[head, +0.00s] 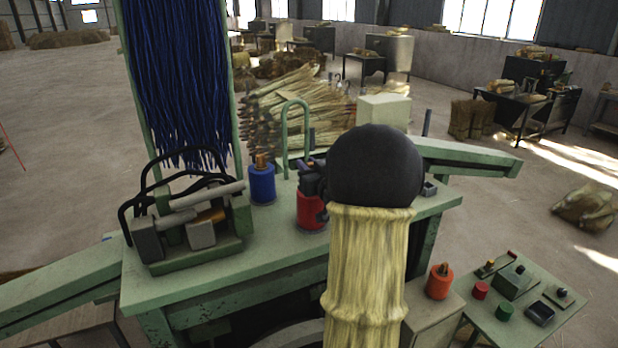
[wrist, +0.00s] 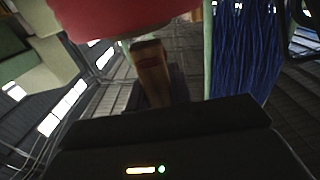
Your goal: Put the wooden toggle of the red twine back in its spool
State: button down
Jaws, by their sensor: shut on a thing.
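The red spool (head: 311,211) stands on the green table, just right of the blue spool. My gripper (head: 314,190) is directly over it, dark and partly hidden by the black ball. In the wrist view the wooden toggle (wrist: 150,72) is between the dark fingers of my gripper (wrist: 158,88), which is shut on it. The red spool also shows large along the top of the wrist view (wrist: 130,14), close to the toggle's end. I cannot tell whether the toggle's end is in the spool. No stretch of red twine is clearly visible.
The blue spool (head: 262,185) has its own toggle. Blue strands (head: 178,75) hang at left above a clamp (head: 190,215). An orange spool (head: 439,283) stands at right.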

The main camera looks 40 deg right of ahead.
jog(key=shift+a, duration=0.1)
jog(key=shift+f+p, duration=0.55)
jog(key=shift+f, duration=1.35)
jog(key=c, duration=1.3)
grip_release()
jog(key=shift+o, duration=0.2)
jog(key=shift+r, duration=0.1)
